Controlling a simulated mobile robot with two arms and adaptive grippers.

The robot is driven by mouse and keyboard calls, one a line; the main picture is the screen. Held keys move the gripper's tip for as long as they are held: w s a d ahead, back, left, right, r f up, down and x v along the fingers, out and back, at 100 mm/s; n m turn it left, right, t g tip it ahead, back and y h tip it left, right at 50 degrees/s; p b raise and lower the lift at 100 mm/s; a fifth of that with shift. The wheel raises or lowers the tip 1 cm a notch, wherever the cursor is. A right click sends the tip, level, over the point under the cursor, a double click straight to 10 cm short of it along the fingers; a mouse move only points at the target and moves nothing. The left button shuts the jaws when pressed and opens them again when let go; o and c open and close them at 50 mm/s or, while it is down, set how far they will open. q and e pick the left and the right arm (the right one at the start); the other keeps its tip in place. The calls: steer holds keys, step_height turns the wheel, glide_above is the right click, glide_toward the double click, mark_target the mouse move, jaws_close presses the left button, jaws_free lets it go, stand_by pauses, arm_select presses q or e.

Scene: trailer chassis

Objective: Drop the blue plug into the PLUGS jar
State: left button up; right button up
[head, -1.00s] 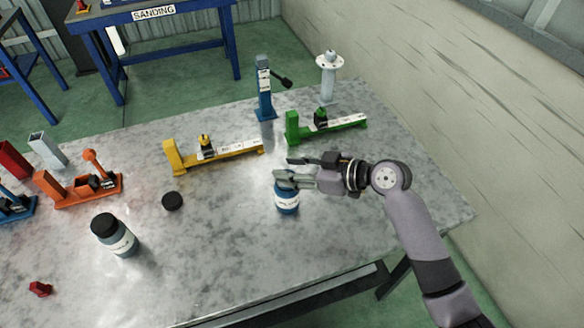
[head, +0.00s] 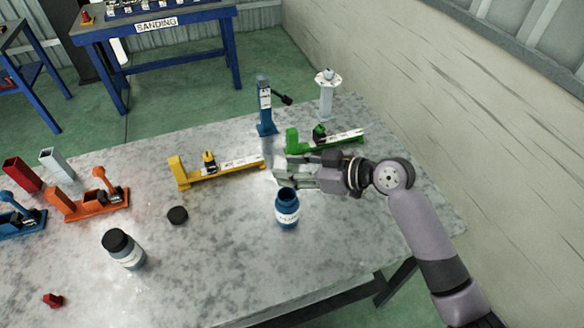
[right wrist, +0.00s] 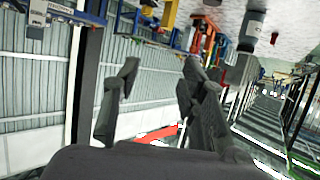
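The open blue jar (head: 287,213) stands upright on the metal table, with a white label whose writing looks like PLUGS. Its round mouth is uncovered and dark inside. My right gripper (head: 281,174) is just behind and above the jar's mouth, apart from it. In the right wrist view my right gripper (right wrist: 155,85) has its fingers spread, with nothing between them. I see no blue plug in either view; I cannot tell whether it lies inside the jar. My left gripper is not in view.
A black-capped jar (head: 125,251), a loose black cap (head: 177,215) and a small red piece (head: 53,300) are to the left. The front middle of the table is clear.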

steer(key=shift+f, duration=0.1)
steer(key=s+d+f+m+h, duration=0.4)
steer(key=s+d+f, duration=0.1)
steer(key=s+f, duration=0.45)
steer(key=s+d+f+m+g+h, duration=0.35)
steer(key=s+d+m+h, duration=0.4)
steer(key=s+d, duration=0.85)
step_height(320, 180, down, 29)
steer(key=s+a+n+b, duration=0.1)
steer(key=s+a+b, duration=0.1)
steer(key=b, duration=0.2)
steer(key=s+d+f+g+b, duration=0.1)
steer(key=s+d+f+b, duration=0.1)
steer(key=s+f, duration=1.5)
step_height(320, 180, down, 4)
steer(key=shift+d+r+b, duration=0.1)
steer(key=shift+d+b, duration=0.25)
steer(key=shift+d, duration=0.25)
